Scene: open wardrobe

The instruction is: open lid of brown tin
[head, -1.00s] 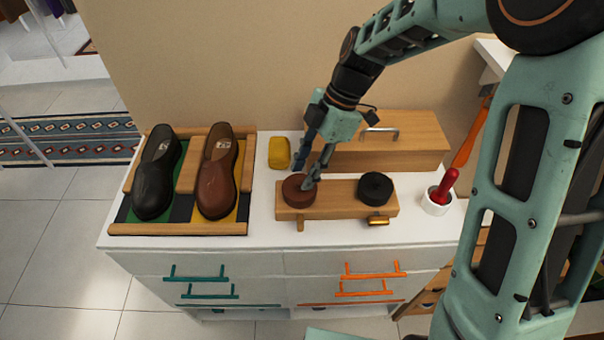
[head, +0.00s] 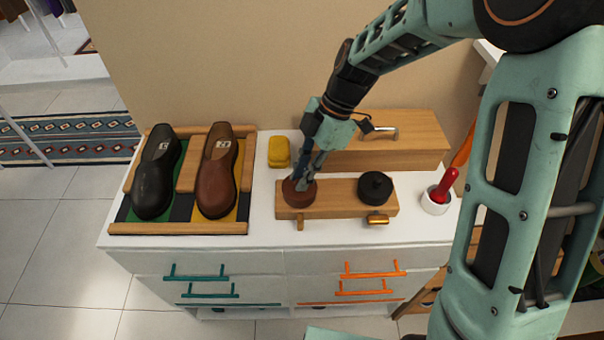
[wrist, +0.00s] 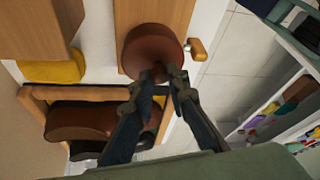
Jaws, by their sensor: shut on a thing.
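The brown tin (head: 299,195) is a round, low tin on the left end of a wooden block (head: 338,200) on the white dresser top. In the wrist view the tin (wrist: 150,50) fills the upper middle, with a small knob between the fingers. My gripper (head: 303,183) comes down from above right, its fingertips at the tin's top. In the wrist view my gripper (wrist: 160,82) is shut on the knob of the lid. The lid appears seated on the tin; I cannot see a gap. The fingers hide part of the tin's top.
A black tin (head: 375,189) sits on the block's right end. A wooden box (head: 385,143) with a metal handle stands behind. A yellow sponge (head: 279,151), a shoe tray (head: 180,228) with black and brown shoes, and a white cup (head: 435,204) with a red-handled tool stand around.

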